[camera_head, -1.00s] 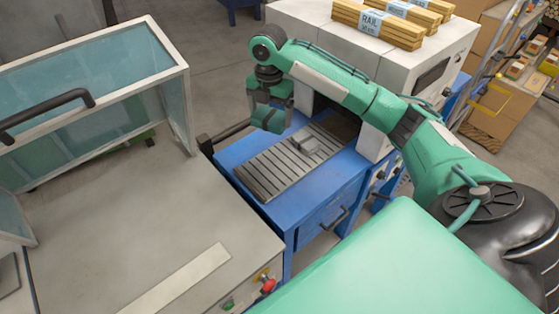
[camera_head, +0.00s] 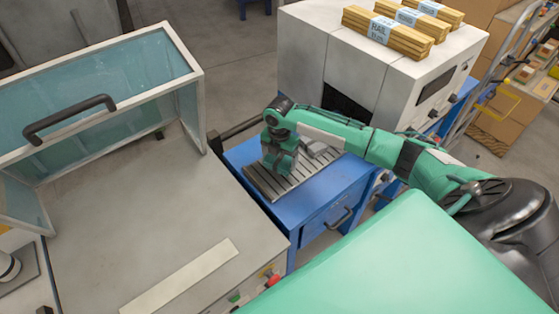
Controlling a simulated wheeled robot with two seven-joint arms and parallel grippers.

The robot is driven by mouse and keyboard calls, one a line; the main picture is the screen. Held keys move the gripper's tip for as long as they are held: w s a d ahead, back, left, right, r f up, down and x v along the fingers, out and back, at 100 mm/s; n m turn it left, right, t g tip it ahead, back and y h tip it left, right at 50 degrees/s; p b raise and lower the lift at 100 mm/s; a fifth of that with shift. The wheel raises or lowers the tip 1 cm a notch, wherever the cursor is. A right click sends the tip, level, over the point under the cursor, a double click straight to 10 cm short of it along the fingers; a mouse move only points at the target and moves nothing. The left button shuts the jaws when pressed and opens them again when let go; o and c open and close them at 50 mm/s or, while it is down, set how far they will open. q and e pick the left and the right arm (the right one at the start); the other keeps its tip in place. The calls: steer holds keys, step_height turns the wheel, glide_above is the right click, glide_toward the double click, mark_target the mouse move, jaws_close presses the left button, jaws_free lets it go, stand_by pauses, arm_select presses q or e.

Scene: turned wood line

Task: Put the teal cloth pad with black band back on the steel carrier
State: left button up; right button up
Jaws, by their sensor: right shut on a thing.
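My right gripper (camera_head: 278,167) reaches in from the right and points down, low over the slatted steel bed on the blue cabinet. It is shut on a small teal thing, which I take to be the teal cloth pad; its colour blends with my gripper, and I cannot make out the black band. A small grey metal piece, perhaps the steel carrier (camera_head: 319,150), sits on the bed to the right of my gripper, partly hidden by my right arm. I cannot tell whether the held thing touches the bed. My left gripper is not in view.
The slatted bed (camera_head: 264,187) lies on the blue cabinet (camera_head: 317,212), in front of a white machine (camera_head: 352,60) with a dark opening. A grey bench (camera_head: 140,215) with a raised clear hood (camera_head: 120,112) stands at left. Wood bundles (camera_head: 388,32) lie on the machine.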

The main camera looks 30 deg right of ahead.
mark_target(279, 159)
step_height(279, 159, down, 2)
steer(key=shift+f, duration=0.3)
steer(key=shift+f, duration=0.1)
steer(key=o, duration=0.8)
steer(key=shift+r, duration=0.5)
step_height(279, 159, up, 11)
steer(key=b, duration=0.2)
steer(key=shift+r+b, duration=0.15)
steer(key=shift+b, duration=0.2)
